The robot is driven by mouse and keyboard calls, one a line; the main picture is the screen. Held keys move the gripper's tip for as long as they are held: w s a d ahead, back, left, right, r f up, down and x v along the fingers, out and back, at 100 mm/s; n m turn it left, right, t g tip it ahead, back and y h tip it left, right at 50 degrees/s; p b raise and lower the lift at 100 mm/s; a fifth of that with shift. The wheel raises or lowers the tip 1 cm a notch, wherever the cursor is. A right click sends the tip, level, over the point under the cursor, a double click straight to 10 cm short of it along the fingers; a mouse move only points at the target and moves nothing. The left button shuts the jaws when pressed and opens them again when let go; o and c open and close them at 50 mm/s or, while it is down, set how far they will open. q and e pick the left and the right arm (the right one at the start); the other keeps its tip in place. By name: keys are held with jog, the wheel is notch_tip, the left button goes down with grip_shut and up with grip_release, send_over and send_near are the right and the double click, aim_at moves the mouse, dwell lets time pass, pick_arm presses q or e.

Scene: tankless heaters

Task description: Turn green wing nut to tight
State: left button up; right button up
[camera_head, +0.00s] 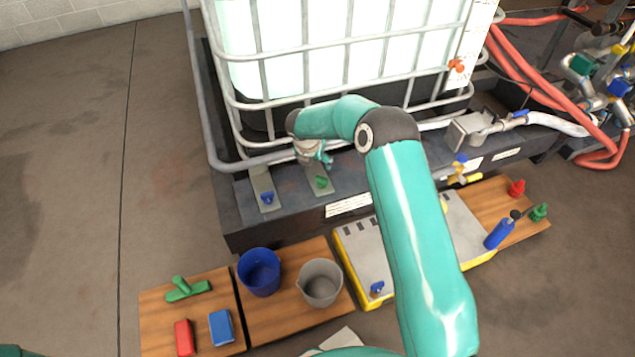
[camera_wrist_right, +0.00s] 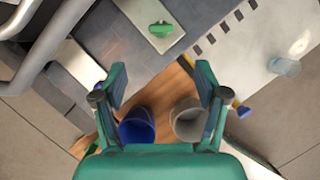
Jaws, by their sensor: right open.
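The green wing nut (camera_head: 321,182) sits on a flat metal plate (camera_head: 323,191) on the dark base below the caged tank. It also shows near the top of the right wrist view (camera_wrist_right: 160,28), lying slantwise on the pale plate. My right gripper (camera_head: 323,158) is just behind and above the nut in the head view, partly hidden by its own arm. In the right wrist view its two fingers (camera_wrist_right: 161,85) stand wide apart with nothing between them, and the nut lies beyond the tips, apart from them. My left gripper is not in view.
A blue wing nut (camera_head: 267,198) sits on the neighbouring plate. The tank's cage bars (camera_head: 300,93) run close to my right gripper. Wooden boards in front carry a blue bucket (camera_head: 259,272), a grey bucket (camera_head: 320,283) and small blocks. A yellow-edged case (camera_head: 350,251) lies beside them.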

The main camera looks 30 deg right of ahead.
aim_at(319, 177)
jog(key=b+x, duration=0.4)
jog(key=x, duration=1.1)
jog(key=shift+s+a+b, duration=0.1)
jog(key=shift+s+b, duration=0.05)
jog(key=shift+b, duration=0.25)
jog(key=c, duration=1.1)
jog(key=shift+a+f, duration=0.1)
jog(key=shift+a, duration=0.35)
jog(key=shift+c, duration=0.3)
jog(key=shift+d, duration=0.2)
jog(key=shift+w+d+m+b, duration=0.1)
jog(key=shift+w+m+b, duration=0.1)
jog(key=shift+m+b, duration=0.65)
jog(key=m+g+b, duration=0.1)
jog(key=m+b, duration=0.1)
jog(key=shift+w+f+b, duration=0.1)
jog(key=shift+b, duration=0.2)
jog(key=shift+m+g+h+b, duration=0.4)
jog(key=shift+m+g+b, duration=0.2)
jog(key=shift+m+b, duration=0.85)
